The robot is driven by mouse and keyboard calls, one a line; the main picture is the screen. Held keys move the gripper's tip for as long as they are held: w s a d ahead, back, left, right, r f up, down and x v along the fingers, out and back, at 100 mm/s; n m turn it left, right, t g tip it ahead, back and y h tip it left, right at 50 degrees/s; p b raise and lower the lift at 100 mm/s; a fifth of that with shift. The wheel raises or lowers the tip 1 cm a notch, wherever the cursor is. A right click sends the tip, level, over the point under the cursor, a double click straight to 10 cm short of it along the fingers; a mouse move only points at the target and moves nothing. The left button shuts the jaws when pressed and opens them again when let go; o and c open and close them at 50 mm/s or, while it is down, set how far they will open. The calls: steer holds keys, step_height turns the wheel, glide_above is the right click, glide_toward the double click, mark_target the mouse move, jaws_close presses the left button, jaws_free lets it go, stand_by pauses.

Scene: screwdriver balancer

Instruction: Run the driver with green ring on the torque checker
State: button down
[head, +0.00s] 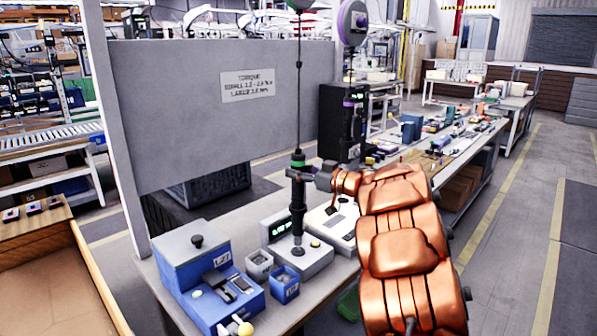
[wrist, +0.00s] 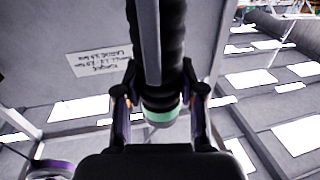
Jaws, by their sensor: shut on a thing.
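The driver with the green ring (head: 297,204) is dark and hangs upright on a cable, the green ring near its top. My gripper (head: 301,176) is shut around its upper body, just below the ring. In the wrist view the driver (wrist: 158,60) runs between the two fingers of my gripper (wrist: 160,104), with the green ring close to the palm. The torque checker (head: 313,262), a grey box with a lit display, stands on the bench directly below. The driver's lower end comes down over its round dark socket and appears to meet it; exact contact is too small to tell.
A blue-grey device (head: 195,262) and two small bins (head: 285,287) stand left of the checker. A white device (head: 335,222) stands close on its right. A purple-ringed driver (head: 348,103) hangs behind. A grey panel (head: 215,130) with a torque label backs the bench.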

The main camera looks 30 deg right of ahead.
mark_target(304, 162)
steer(key=shift+f, duration=1.5)
stand_by(2.1)
steer(key=shift+r, duration=0.1)
steer(key=shift+r+p, duration=3.05)
